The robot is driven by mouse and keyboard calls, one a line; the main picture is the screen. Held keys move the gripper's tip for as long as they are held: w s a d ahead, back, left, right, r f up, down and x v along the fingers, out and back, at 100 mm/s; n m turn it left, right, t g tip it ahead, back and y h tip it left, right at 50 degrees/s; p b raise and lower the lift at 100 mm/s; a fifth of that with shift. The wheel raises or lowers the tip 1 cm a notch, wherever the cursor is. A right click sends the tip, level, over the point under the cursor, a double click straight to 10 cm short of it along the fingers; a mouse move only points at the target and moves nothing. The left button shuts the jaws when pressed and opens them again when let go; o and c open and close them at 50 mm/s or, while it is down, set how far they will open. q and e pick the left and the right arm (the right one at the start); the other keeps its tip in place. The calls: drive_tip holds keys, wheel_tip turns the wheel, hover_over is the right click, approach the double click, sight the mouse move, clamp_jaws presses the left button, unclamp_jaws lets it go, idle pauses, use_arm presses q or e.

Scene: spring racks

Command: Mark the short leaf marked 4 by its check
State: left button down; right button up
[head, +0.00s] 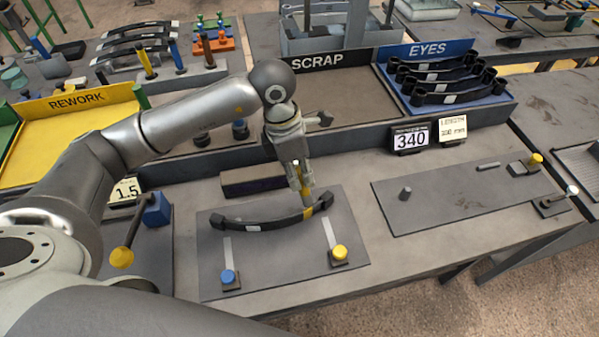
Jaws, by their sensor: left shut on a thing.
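A dark, curved short leaf (265,221) lies on the grey plate (215,277) at the front middle, with an eye at each end. It bears a small pale label too small to read. My left gripper (305,190) is above the right part of this leaf, pointing down, shut on a slim yellow stick (306,212). The stick's lower end is at the leaf near its right eye; I cannot tell whether yellow there is the stick or a mark. A display (410,139) reads 340, and a card (453,129) beside it reads LENGTH 330 mm. My right gripper is not in view.
Behind are the yellow REWORK tray (62,135), brown SCRAP tray (340,95) and blue EYES tray (466,96) holding several leaves. Blue (228,277) and yellow (340,252) knobs stand on the plate. A second plate (440,200) at right has no leaf.

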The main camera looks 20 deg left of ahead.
use_arm(q)
drive_tip(key=shift+r+p, duration=1.2)
drive_tip(key=shift+r, duration=1.8)
